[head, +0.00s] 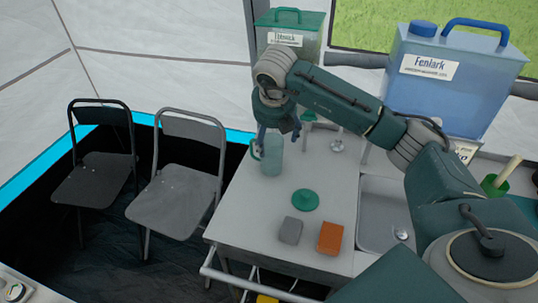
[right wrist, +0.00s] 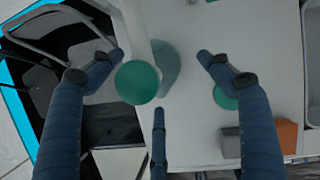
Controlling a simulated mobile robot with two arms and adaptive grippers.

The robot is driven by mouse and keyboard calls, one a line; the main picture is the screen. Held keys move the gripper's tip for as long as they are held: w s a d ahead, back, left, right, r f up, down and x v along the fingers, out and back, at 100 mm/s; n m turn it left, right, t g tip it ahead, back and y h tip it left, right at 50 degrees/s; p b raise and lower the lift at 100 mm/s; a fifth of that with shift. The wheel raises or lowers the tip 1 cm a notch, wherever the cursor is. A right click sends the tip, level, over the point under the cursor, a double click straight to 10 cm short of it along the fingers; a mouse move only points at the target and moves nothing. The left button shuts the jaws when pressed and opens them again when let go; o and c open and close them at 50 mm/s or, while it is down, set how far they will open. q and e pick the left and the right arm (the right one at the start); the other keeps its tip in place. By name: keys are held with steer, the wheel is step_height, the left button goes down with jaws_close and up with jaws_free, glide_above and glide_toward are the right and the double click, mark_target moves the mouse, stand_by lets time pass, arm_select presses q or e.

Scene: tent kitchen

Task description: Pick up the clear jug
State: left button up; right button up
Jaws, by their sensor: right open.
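The clear jug (head: 273,160), greenish and see-through with a green handle on its left, stands upright on the grey counter (head: 240,205) near its left edge. My right gripper (head: 278,128) is open, pointing down just above the jug and hiding its top. In the right wrist view the jug (right wrist: 168,68) lies between the spread fingers of my right gripper (right wrist: 162,76). A round green part (right wrist: 137,82) overlaps it there; I cannot tell if it belongs to the jug. I see no finger closed on the jug. My left gripper is not in view.
A green disc-shaped lid (head: 305,200), a grey block (head: 290,231) and an orange block (head: 330,238) lie in front of the jug. A sink (head: 380,215) is to the right. A green-lidded container (head: 290,45) and a blue Fenlark container (head: 440,85) stand behind. Folding chairs (head: 180,200) are left.

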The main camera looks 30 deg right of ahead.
mark_target(272, 144)
steer(key=x, duration=0.1)
steer(key=p+x, duration=0.1)
steer(key=x, duration=0.1)
steer(key=p+x, duration=0.1)
steer(key=x, duration=0.1)
steer(key=shift+w+a, duration=0.1)
steer(key=shift+a, duration=0.15)
steer(key=shift+d+f, duration=0.1)
steer(key=shift+f, duration=0.1)
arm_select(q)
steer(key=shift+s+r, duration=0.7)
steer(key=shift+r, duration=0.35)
arm_select(e)
steer(key=c, duration=0.3)
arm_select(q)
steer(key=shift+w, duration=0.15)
arm_select(e)
steer(key=c, duration=1.5)
steer(key=shift+o, duration=0.2)
steer(key=shift+r, duration=0.1)
